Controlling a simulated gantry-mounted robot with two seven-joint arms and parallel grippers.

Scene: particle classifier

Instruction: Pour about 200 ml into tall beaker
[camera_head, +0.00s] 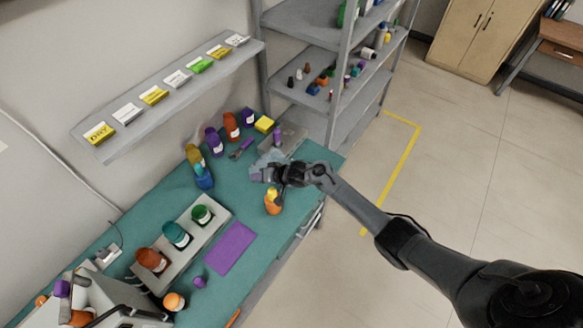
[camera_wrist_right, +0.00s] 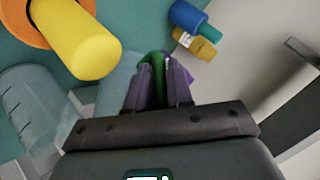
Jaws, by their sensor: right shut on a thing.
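My right gripper (camera_head: 272,172) is over the far end of the teal bench. Its fingers (camera_wrist_right: 157,85) are close together, with something green and purple showing between or behind them. A pale, see-through vessel (camera_head: 262,160), probably glass, is at the fingertips in the head view. The gripper appears shut on it, but the contact is unclear. In the right wrist view a clear beaker-like vessel (camera_wrist_right: 32,110) stands out at the left. I cannot tell which vessel is the tall beaker. An orange container with a yellow top (camera_head: 272,204) is just below the gripper; its yellow part (camera_wrist_right: 80,40) looms close.
A rack (camera_head: 180,262) with red, teal and green bottles and a purple mat (camera_head: 230,248) are nearer. A metal shelf (camera_head: 300,95) rises behind the bench. Bare bench lies left of the gripper.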

